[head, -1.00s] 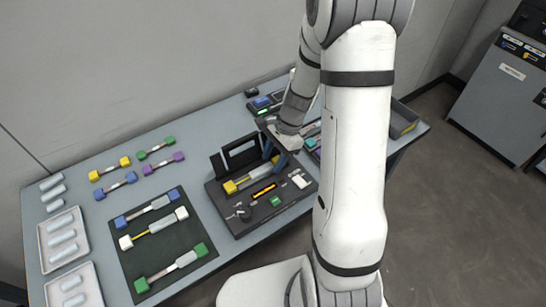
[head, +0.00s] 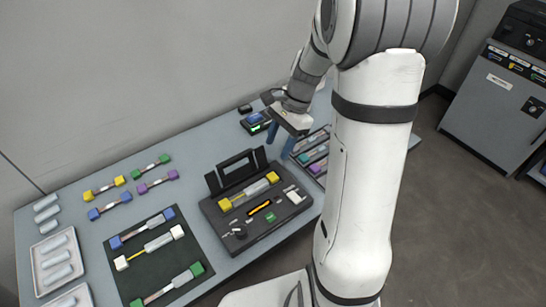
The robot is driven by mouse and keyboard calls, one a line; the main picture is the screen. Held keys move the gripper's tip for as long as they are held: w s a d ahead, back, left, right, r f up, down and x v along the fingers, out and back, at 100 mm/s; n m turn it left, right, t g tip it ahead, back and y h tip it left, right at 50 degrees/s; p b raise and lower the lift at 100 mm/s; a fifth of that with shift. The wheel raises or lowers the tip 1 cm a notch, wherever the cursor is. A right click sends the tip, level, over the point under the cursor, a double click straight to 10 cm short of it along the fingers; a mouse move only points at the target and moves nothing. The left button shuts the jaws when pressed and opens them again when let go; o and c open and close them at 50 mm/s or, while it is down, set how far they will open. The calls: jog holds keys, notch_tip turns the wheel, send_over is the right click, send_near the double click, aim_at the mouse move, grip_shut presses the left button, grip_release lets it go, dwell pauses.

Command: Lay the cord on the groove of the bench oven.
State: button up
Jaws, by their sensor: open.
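The black bench oven (head: 285,212) stands on the table with its lid (head: 237,166) raised at the back. A cord with yellow end blocks and a pale grey sleeve (head: 250,190) lies lengthwise along the groove of the oven, below the lid. It looks level, but how deep it sits is too small to tell. My gripper (head: 280,141) has blue fingers. It is open and empty, above and behind the cord's right end and clear of it.
A dark mat (head: 170,257) holds several cords with coloured ends. More cords lie behind it. White trays (head: 35,264) with pale cylinders stand at left. A small blue-screened device (head: 254,119) is at the back, and a rack of coloured cords (head: 318,152) is right of the oven.

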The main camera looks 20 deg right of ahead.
jog(key=s+a+r+n+t+h, duration=0.2)
jog(key=s+r+n, duration=0.2)
jog(key=s+n, duration=0.3)
jog(key=s+a+r+n+t+h, duration=0.1)
jog(key=s+r+n+t+h, duration=0.1)
jog(key=s+r+n, duration=0.3)
jog(key=s+n, duration=0.2)
jog(key=s, duration=0.1)
jog(key=shift+s+a, duration=0.15)
jog(key=shift+a, duration=0.2)
jog(key=shift+r, duration=0.1)
